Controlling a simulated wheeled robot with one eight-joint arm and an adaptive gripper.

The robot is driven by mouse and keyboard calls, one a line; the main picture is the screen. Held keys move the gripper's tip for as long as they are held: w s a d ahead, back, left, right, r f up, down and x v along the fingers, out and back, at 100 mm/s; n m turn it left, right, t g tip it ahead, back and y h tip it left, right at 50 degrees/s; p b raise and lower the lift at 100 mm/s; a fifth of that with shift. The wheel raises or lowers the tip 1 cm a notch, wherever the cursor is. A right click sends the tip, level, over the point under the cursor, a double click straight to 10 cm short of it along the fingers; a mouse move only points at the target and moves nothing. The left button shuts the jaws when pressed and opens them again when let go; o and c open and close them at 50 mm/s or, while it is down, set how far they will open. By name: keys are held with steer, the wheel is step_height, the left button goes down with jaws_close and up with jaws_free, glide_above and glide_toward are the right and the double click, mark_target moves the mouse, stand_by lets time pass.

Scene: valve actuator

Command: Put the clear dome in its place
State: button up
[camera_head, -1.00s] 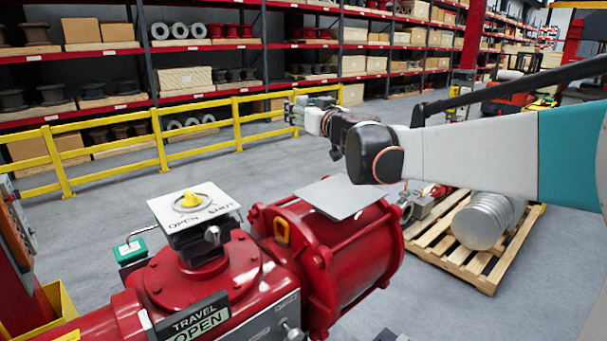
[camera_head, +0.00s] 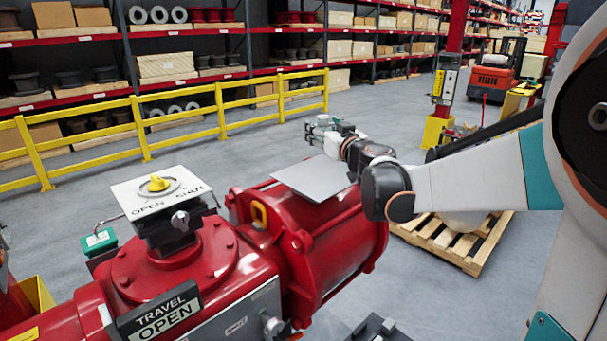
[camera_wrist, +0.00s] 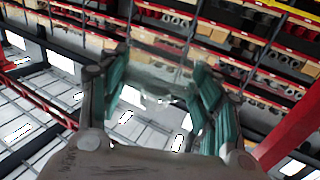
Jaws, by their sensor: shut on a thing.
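My gripper (camera_head: 328,130) is beyond the red actuator, in the upper middle of the head view. In the wrist view my gripper (camera_wrist: 160,76) has its teal fingers shut on a see-through thing, the clear dome (camera_wrist: 153,92). Its outline is faint there, and I cannot make it out in the head view. The red valve actuator (camera_head: 215,255) fills the lower left of the head view. On its top, a white OPEN/SHUT plate (camera_head: 140,202) carries a yellow pointer (camera_head: 157,184), uncovered. My gripper is well to the right of this pointer and apart from it.
A flat grey plate (camera_head: 312,179) lies on the red cylinder beside my arm. A wooden pallet (camera_head: 470,250) stands at right on the floor. A yellow rail (camera_head: 180,120) and loaded shelves stand behind. A green box (camera_head: 99,240) is left of the plate.

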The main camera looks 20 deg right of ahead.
mark_target(322, 176)
step_height(322, 176, down, 10)
steer(key=b, duration=0.5)
steer(key=shift+r, duration=0.25)
steer(key=shift+f+b, duration=0.2)
steer(key=shift+b, duration=0.1)
steer(key=o, duration=1.1)
steer(key=shift+c, duration=0.2)
steer(key=shift+r, duration=0.1)
